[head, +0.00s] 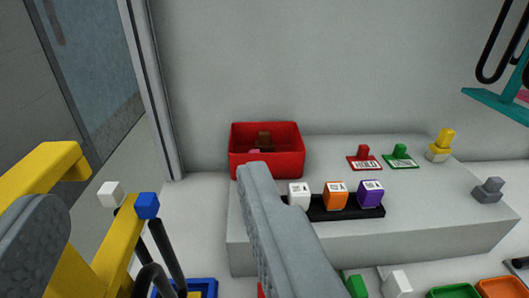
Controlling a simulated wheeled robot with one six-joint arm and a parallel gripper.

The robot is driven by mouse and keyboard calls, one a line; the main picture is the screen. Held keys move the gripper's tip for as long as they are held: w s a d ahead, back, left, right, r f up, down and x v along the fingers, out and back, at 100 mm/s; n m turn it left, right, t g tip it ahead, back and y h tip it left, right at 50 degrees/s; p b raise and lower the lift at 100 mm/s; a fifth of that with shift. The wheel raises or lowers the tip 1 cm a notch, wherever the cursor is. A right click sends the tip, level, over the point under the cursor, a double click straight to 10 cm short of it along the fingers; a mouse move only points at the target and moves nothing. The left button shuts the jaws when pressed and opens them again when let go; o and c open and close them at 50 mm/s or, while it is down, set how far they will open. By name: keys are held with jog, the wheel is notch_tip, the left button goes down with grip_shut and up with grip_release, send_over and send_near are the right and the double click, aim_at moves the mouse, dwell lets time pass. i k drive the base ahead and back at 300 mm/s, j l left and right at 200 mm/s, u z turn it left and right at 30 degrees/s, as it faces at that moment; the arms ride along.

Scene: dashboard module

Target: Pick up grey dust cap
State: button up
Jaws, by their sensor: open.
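A small grey cap-like piece (488,190), the likely grey dust cap, stands near the right end of the light grey block (420,215). It has a blocky base and a narrower upright top. My gripper (152,188) is open, with one grey finger at the lower left and the other rising from the bottom centre. Nothing shows held between the fingers. The grey piece is well to the right of both fingers, apart from them and uncovered.
A yellow cap-like piece (440,147), green tag (401,155) and red tag (364,158) stand behind. A teal hanger (500,103) overhangs the right. Yellow framework (105,250) fills the left.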

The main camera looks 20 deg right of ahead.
aim_at(489, 193)
jog(key=z, duration=1.5)
